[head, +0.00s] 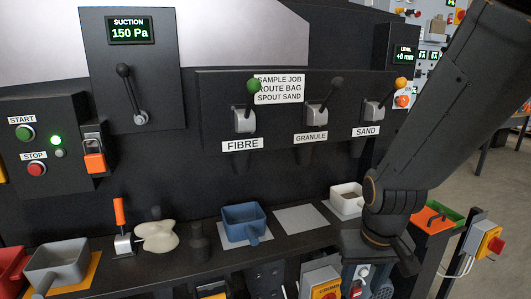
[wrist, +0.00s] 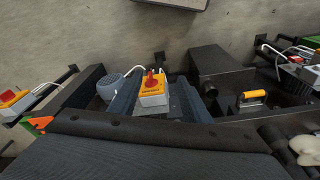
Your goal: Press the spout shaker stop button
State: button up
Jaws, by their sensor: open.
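Several red buttons show, and I cannot read a label naming the spout shaker. In the wrist view, a red button (wrist: 150,78) stands on a yellow-topped grey box (wrist: 153,99) beside a finned motor (wrist: 112,86). A red STOP button (head: 37,169) sits below the green START button (head: 25,132) on the left panel. A yellow box with a red switch (head: 490,243) stands at right. My arm bends down at the right, but my gripper's fingertips are not visible.
The bench (head: 180,265) carries a blue tray (head: 243,222), a white tray (head: 345,200), a grey tray (head: 57,263) and a pale lump (head: 157,236). Levers line the panel above.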

aim_at(35, 168)
jog(key=u, duration=1.9)
